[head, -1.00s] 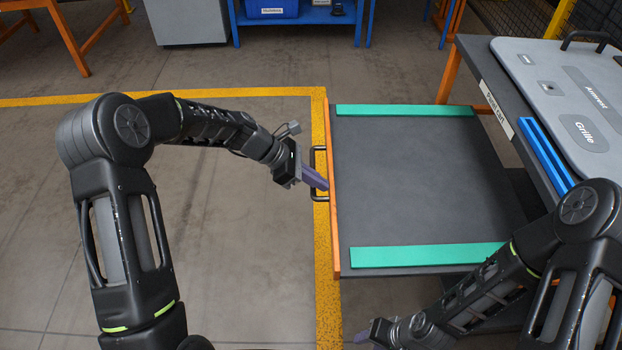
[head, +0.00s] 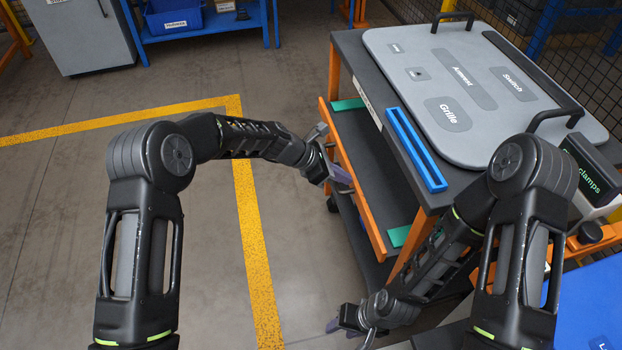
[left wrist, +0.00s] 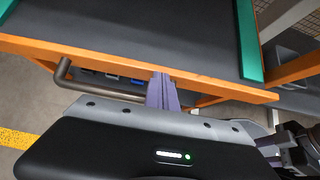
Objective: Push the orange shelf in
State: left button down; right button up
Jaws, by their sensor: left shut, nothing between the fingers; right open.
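The orange shelf (head: 352,178) has an orange front edge, a dark deck and green side strips. In the head view most of it sits under the cart's top, with a short stretch still sticking out to the left. My left gripper (head: 343,178) is shut and empty, its purple fingers at the middle of the shelf's front. In the left wrist view the fingers (left wrist: 162,92) meet the orange edge (left wrist: 140,60), beside the dark bar handle (left wrist: 100,91). My right gripper (head: 335,326) is open and low, in front of the cart, apart from the shelf.
The cart's top carries a grey board (head: 470,80) with labelled recesses and a blue rail (head: 415,150). A clamps box (head: 590,170) is at the right. The floor left of the yellow line (head: 250,230) is clear.

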aim_at(370, 181)
pick_arm(q)
jog(key=d, duration=0.2)
jog(key=w+d, duration=0.1)
jog(key=d, duration=0.1)
jog(key=shift+d, duration=0.25)
pick_arm(e)
jog(key=shift+a+r, duration=0.1)
jog(key=shift+r, duration=0.15)
pick_arm(q)
jog(key=shift+d, duration=0.1)
jog(key=shift+a, duration=0.45)
jog(key=a, duration=0.1)
jog(key=a+r, duration=0.1)
jog(key=a, duration=0.1)
jog(key=s+a, duration=0.1)
jog(key=shift+a+r, duration=0.2)
jog(key=shift+a, duration=0.15)
jog(key=v, duration=0.8)
pick_arm(e)
jog(key=shift+s+a, duration=0.35)
jog(key=shift+s, duration=0.15)
pick_arm(q)
jog(key=shift+a, duration=0.1)
